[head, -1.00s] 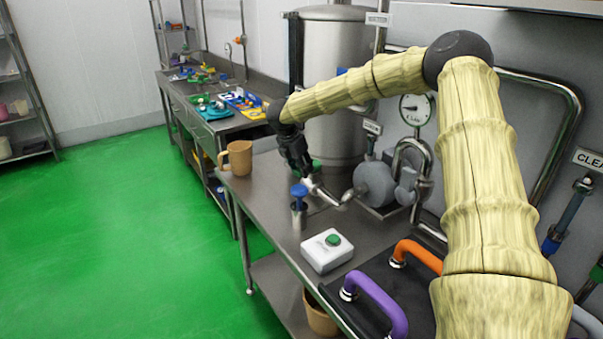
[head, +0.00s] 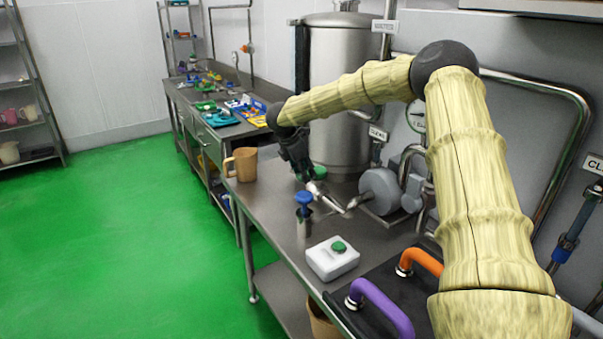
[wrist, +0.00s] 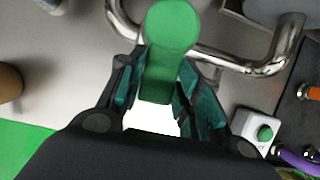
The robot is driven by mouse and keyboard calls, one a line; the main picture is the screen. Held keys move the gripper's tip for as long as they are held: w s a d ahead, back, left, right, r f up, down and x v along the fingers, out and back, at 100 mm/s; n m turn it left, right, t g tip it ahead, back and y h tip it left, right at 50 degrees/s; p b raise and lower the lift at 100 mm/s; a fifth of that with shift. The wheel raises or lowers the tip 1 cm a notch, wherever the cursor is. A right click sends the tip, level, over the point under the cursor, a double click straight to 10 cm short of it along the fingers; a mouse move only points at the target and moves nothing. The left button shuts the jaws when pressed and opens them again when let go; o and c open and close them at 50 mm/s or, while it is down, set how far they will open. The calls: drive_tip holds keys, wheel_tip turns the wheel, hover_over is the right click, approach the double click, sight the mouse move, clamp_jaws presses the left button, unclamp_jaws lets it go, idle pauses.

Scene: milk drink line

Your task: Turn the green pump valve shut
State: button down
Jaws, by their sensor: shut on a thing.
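The green valve handle (wrist: 168,35) shows in the wrist view as a rounded green head with a flat bar running down between my fingers. My gripper (wrist: 155,88) has its teal finger pads on either side of the bar and is shut on it. In the head view my gripper (head: 298,160) hangs at the far part of the steel bench, and a bit of the green handle (head: 319,172) shows beside it. The valve body under the handle is mostly hidden. The grey pump (head: 379,190) stands to the right of my gripper.
A blue-topped valve (head: 304,200) stands just in front of my gripper. A white box with a green button (head: 333,259) is nearer. Purple (head: 382,308) and orange (head: 420,258) handles lie at the front. A tan mug (head: 243,164) stands left, and a steel tank (head: 338,90) behind.

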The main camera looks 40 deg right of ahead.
drive_tip(key=c, duration=1)
unclamp_jaws()
drive_tip(key=shift+w+d+r, duration=0.1)
drive_tip(key=shift+d+r, duration=0.05)
drive_tip(key=shift+d, duration=0.2)
drive_tip(key=shift+a, duration=0.15)
drive_tip(key=shift+a, duration=0.1)
drive_tip(key=v, duration=1.1)
drive_tip(key=shift+r, duration=0.35)
drive_tip(key=shift+r, duration=0.1)
